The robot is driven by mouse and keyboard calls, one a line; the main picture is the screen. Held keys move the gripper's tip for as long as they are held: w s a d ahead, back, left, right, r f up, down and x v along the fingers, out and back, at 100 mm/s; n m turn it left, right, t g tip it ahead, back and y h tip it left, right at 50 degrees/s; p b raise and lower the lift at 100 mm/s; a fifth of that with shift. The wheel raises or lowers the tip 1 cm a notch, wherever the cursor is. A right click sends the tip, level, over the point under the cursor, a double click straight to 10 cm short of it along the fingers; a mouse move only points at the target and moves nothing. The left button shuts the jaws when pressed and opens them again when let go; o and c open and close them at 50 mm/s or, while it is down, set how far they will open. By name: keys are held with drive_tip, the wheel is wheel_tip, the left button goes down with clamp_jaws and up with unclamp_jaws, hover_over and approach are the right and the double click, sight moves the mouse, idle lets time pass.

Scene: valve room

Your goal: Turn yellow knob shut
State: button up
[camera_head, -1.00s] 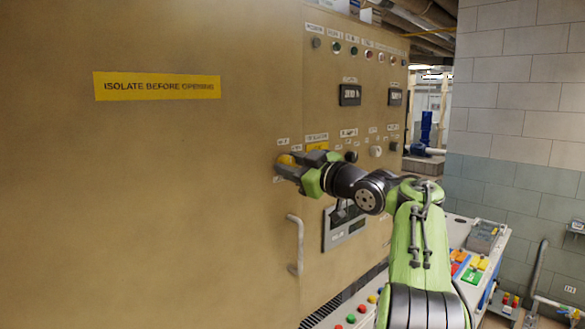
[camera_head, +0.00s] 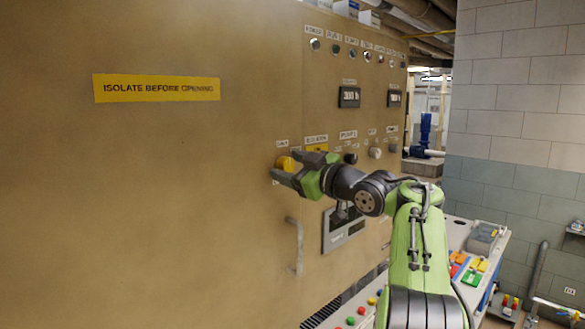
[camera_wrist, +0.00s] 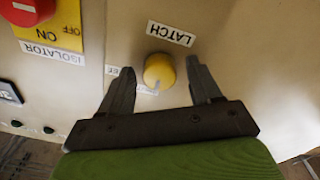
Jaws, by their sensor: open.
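The round yellow knob (camera_head: 285,163) sits on the tan cabinet front, below a small white label. In the wrist view the knob (camera_wrist: 158,69) is beside an upside-down LATCH label (camera_wrist: 171,33), with a pale mark at its lower side. My gripper (camera_head: 287,167) is at the knob, its jaws open. In the wrist view the two dark fingers of my gripper (camera_wrist: 160,66) stand left and right of the knob, with a visible gap on each side.
A red isolator switch (camera_wrist: 30,8) on a yellow plate is near the knob. The cabinet handle (camera_head: 297,247) sticks out below my gripper. A dark knob (camera_head: 351,158) and a grey knob (camera_head: 375,153) are to the right. A sloped console (camera_head: 472,263) stands at right.

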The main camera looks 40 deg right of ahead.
drive_tip(key=s+b, duration=0.3)
drive_tip(key=s, duration=1.2)
drive_tip(key=shift+s+d+f, duration=0.2)
drive_tip(key=shift+s+f, duration=0.2)
